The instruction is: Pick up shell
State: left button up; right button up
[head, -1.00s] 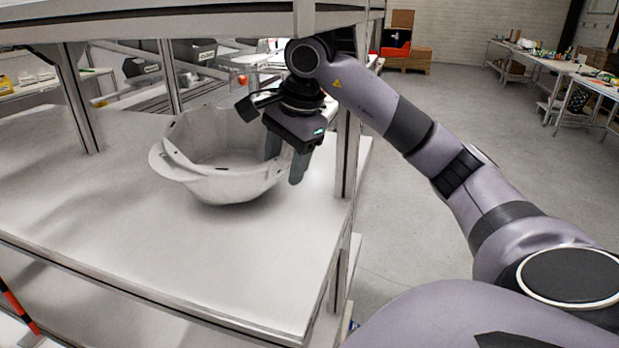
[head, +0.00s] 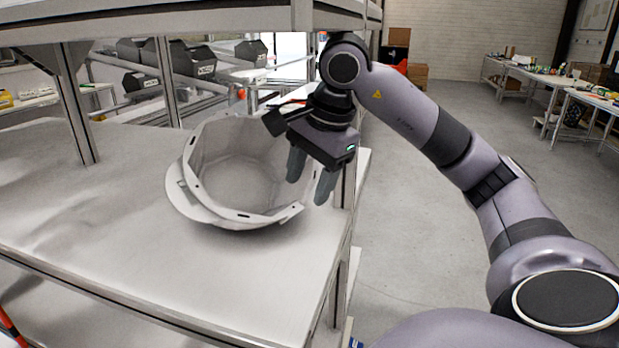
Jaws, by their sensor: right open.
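A white helmet shell (head: 215,213) sits on the white shelf (head: 90,235), its open side turned up and toward me. My right gripper (head: 310,184) is at the shell's right rim, fingers pointing down and open. The left finger is close to the rim and overlaps it in the picture; the right finger is outside it, over the shelf's right end. I cannot tell whether the left finger touches the shell. My left gripper is not in view.
An upper shelf (head: 180,20) hangs above the shell, carried by metal posts (head: 78,105). Dark bins (head: 195,62) stand behind the shelf. Free shelf surface lies left of and in front of the shell. Open floor (head: 430,150) is on the right.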

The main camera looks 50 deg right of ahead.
aim_at(230, 173)
jog(key=k, duration=1)
